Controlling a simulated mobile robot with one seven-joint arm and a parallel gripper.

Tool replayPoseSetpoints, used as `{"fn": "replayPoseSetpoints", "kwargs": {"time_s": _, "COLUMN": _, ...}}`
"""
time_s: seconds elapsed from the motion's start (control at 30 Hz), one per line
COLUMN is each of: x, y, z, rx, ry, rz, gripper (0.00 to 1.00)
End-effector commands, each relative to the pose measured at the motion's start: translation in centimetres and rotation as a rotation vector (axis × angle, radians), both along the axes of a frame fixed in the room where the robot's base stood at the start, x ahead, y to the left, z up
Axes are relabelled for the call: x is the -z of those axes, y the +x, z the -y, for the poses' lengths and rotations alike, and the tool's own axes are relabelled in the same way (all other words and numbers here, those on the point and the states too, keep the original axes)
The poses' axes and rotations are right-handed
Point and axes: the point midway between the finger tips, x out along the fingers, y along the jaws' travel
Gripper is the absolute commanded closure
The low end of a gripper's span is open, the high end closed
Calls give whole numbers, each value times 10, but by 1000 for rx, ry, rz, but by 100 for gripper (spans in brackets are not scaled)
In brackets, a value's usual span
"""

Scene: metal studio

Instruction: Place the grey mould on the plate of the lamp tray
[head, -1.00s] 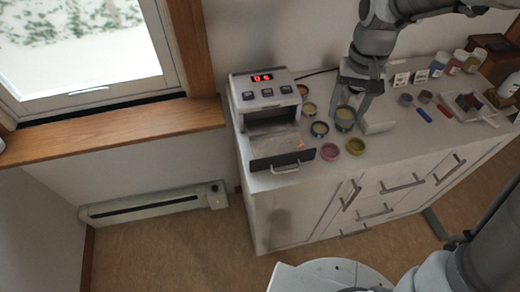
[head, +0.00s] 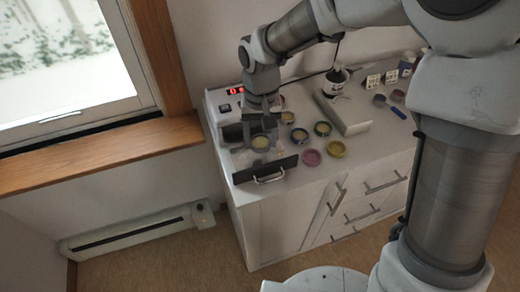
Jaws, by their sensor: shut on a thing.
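My gripper (head: 261,131) points down in front of the lamp unit and is shut on the grey mould (head: 261,143), a small round cup with yellowish contents. The mould is over the pulled-out lamp tray (head: 276,170), which has a dark front panel and a bar handle. From this angle I cannot tell whether the mould touches the tray's plate. My fingers and the mould hide part of the plate. The lamp unit (head: 228,107) with its red display is partly hidden behind my wrist.
The cabinet's front edge is close to the tray.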

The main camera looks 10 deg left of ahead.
Motion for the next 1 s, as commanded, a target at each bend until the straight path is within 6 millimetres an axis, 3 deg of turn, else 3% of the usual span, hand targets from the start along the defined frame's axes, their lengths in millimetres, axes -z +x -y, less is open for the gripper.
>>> {"fn": "replayPoseSetpoints", "kwargs": {"time_s": 0.33, "x": 40, "y": -1, "z": -1, "rx": 0, "ry": -1, "rz": -3, "gripper": 99}}
{"fn": "replayPoseSetpoints", "kwargs": {"time_s": 0.73, "x": 46, "y": -1, "z": -1, "rx": 0, "ry": 0, "rz": 0, "gripper": 99}}
{"fn": "replayPoseSetpoints", "kwargs": {"time_s": 0.77, "x": 45, "y": 0, "z": -1, "rx": 0, "ry": 0, "rz": 0, "gripper": 34}}
{"fn": "replayPoseSetpoints", "kwargs": {"time_s": 0.9, "x": 44, "y": 0, "z": -1, "rx": 0, "ry": 0, "rz": 0, "gripper": 9}}
{"fn": "replayPoseSetpoints", "kwargs": {"time_s": 1.0, "x": 44, "y": 0, "z": -1, "rx": 1, "ry": 0, "rz": 0, "gripper": 8}}
